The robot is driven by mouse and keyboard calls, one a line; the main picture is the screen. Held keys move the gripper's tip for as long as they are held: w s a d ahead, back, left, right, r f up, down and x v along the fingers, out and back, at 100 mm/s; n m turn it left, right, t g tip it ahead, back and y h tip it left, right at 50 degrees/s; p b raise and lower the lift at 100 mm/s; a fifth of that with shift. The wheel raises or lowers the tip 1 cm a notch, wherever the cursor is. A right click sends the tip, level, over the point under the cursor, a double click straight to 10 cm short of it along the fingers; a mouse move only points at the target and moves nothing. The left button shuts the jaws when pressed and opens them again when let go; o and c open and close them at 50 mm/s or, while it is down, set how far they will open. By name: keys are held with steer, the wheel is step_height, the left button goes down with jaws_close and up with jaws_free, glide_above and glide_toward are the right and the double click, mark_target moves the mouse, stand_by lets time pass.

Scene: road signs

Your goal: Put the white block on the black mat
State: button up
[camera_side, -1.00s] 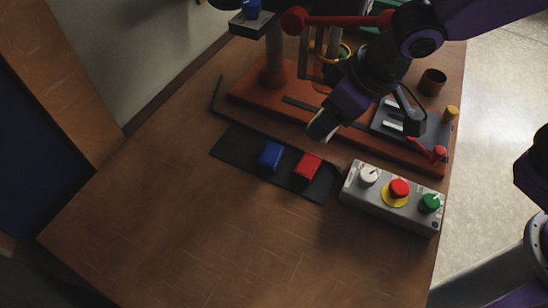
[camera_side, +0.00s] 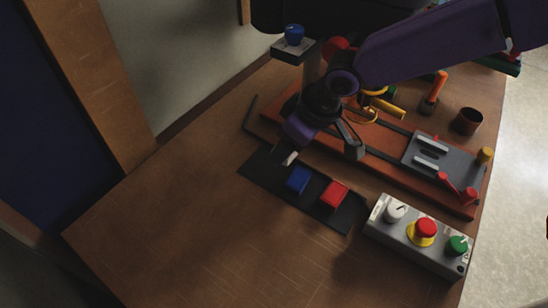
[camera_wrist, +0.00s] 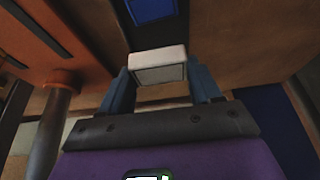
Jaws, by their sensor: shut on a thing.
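The white block (camera_wrist: 158,66) is held between the two fingertips of my gripper (camera_wrist: 160,82) in the wrist view. In the side view the white block (camera_side: 290,158) shows as a small pale piece beneath my gripper (camera_side: 292,150), at the far-left part of the black mat (camera_side: 262,168). Whether the block touches the mat or hangs above it, I cannot tell. A blue block (camera_side: 298,180) and a red block (camera_side: 333,194) sit on the mat, to the right of the white block. The mat also shows in the wrist view (camera_wrist: 172,32), beyond the block.
Behind the mat lies an orange-brown board (camera_side: 385,158) with posts and a grey plate (camera_side: 445,162). A button box (camera_side: 418,236) stands right of the mat. A brown cup (camera_side: 467,122) stands at the back right. The front of the table is clear.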

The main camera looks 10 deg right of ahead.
glide_above(268, 167)
steer(key=s+d, duration=0.1)
step_height(268, 167, down, 4)
steer(key=shift+s+d+f, duration=0.1)
steer(key=shift+f, duration=1.75)
steer(key=shift+f, duration=0.15)
steer(key=o, duration=1.2)
steer(key=shift+o, duration=0.2)
steer(key=v, duration=1.2)
steer(key=shift+r, duration=0.2)
